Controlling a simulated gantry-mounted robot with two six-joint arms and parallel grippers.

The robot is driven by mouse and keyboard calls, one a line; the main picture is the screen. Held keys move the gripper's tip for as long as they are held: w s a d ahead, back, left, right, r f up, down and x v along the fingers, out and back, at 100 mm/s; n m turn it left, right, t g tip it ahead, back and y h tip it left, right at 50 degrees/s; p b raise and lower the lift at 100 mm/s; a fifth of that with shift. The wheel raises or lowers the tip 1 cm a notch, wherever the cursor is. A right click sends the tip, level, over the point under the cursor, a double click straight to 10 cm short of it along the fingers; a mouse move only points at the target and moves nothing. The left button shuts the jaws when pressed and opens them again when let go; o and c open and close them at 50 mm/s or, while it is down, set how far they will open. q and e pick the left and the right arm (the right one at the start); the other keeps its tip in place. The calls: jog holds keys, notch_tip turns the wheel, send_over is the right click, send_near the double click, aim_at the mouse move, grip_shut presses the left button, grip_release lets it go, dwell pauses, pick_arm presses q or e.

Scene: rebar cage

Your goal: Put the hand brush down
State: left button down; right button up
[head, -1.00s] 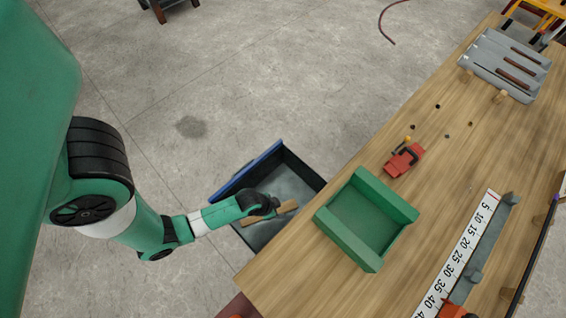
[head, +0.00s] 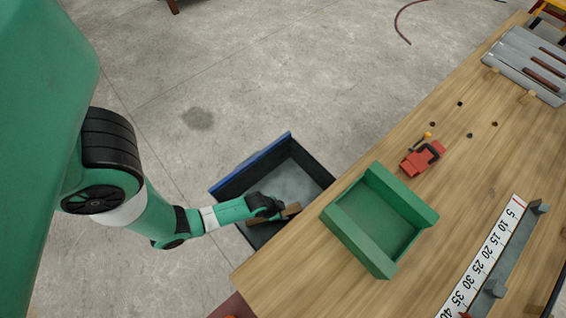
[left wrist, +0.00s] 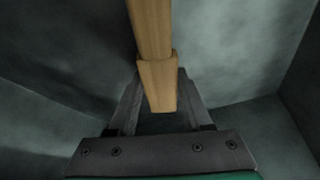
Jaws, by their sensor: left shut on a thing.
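The hand brush (head: 290,211) shows in the head view as a wooden strip at my left gripper (head: 268,208). In the left wrist view its wooden handle (left wrist: 152,40) runs up from between the fingers of my left gripper (left wrist: 158,100), which is shut on it. The brush is over or inside the dark open drawer (head: 222,190) beside the workbench; its height above the bottom is hard to tell. Its bristles are not visible. My right gripper is not in view.
A green open tray (head: 345,235) sits on the wooden workbench (head: 275,265) near the drawer. A red clamp-like tool (head: 422,157), a ruler strip (head: 490,250) and grey slats (head: 525,65) lie farther along.

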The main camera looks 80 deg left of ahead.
pick_arm(q)
jog(key=shift+f, duration=0.1)
jog(key=shift+c, duration=1.6)
grip_release()
jog(key=shift+r, duration=0.4)
jog(key=p+v, duration=0.7)
jog(key=v, duration=0.4)
jog(key=shift+r, duration=0.25)
jog(key=shift+s+d, duration=0.1)
